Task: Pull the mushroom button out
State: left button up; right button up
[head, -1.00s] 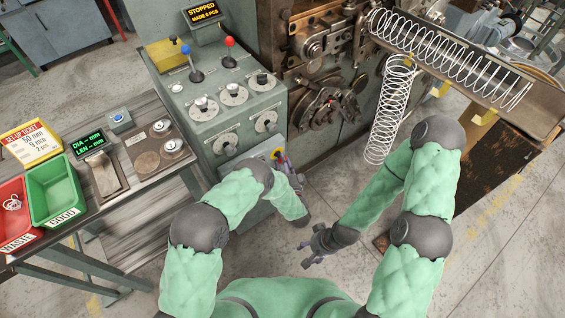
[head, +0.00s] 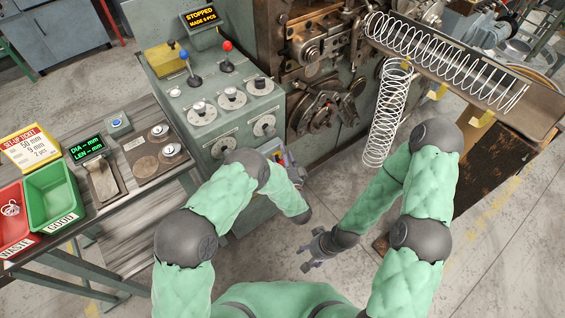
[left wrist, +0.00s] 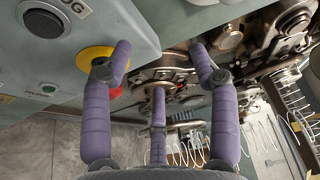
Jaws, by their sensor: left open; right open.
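The red mushroom button (left wrist: 115,92) shows as a red edge beside its yellow disc (left wrist: 93,58) on the grey-green control panel, in the left wrist view. A finger of my left gripper hides much of it. My left gripper (left wrist: 160,48) is open, its purple fingers spread with nothing between them. Its left finger overlaps the disc; I cannot tell if it touches the button. In the head view my left gripper (head: 291,168) is beside the cabinet's front, where the button is not clearly visible. My right gripper (head: 310,255) is lower, over the floor, open and empty.
A black button (left wrist: 43,20) and another dark button (left wrist: 48,88) sit on the same panel. The coiler's mechanism (head: 325,105) and a hanging wire spring (head: 388,120) are to the right. A bench with red (head: 12,245) and green trays (head: 52,222) is at left.

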pick_arm(q)
jog(key=shift+r, duration=1.45)
jog(key=shift+s+f, duration=0.1)
